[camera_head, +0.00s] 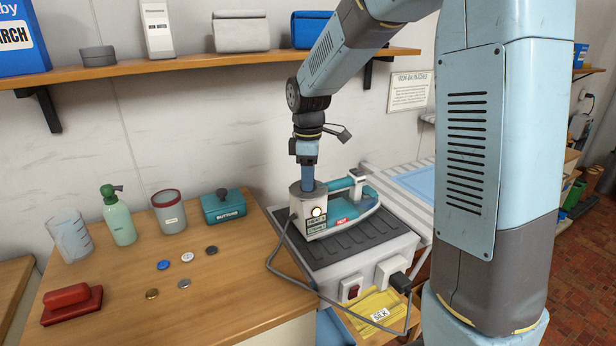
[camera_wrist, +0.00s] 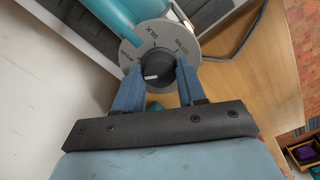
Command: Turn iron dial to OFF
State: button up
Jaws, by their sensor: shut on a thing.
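The iron (camera_head: 340,211), teal and grey with a red "HOT" label, sits on a dark ribbed rest on a light grey box (camera_head: 345,262). A round light shows on its near end. In the wrist view the iron's grey dial plate (camera_wrist: 182,47) has printed settings around a dark round dial (camera_wrist: 157,70) with a white mark. My gripper (camera_head: 308,186) points down onto this end of the iron. In the wrist view its two blue fingers (camera_wrist: 158,78) are shut on the dial, one on each side. The white mark points left. Some of the plate's lettering is hidden or unreadable.
A grey cord (camera_head: 279,267) loops from the iron past the box to a plug (camera_head: 399,282). The wooden table (camera_head: 215,284) holds several buttons, a teal buttons tin (camera_head: 223,206), bottle, cups and a red brush (camera_head: 71,304). A shelf (camera_head: 190,64) hangs behind.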

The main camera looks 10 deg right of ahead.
jog(key=n, duration=0.6)
jog(key=shift+n, duration=0.3)
dwell(0.4)
jog(key=o, duration=1.1)
jog(key=shift+c, duration=0.2)
notch_tip(320, 180, up, 14)
jog(key=shift+f, duration=0.15)
jog(key=s+d+m+t, duration=0.2)
jog(key=s+d+m, duration=0.3)
jog(key=s+m, duration=0.6)
jog(key=s+d+f+m+t, duration=0.1)
jog(key=s+d+m+t, duration=0.2)
jog(key=s+d+m, duration=0.3)
jog(key=s+m, duration=0.4)
jog(key=s, duration=0.4)
jog(key=shift+s+d+f+m+t, duration=0.3)
jog(key=shift+m, duration=0.1)
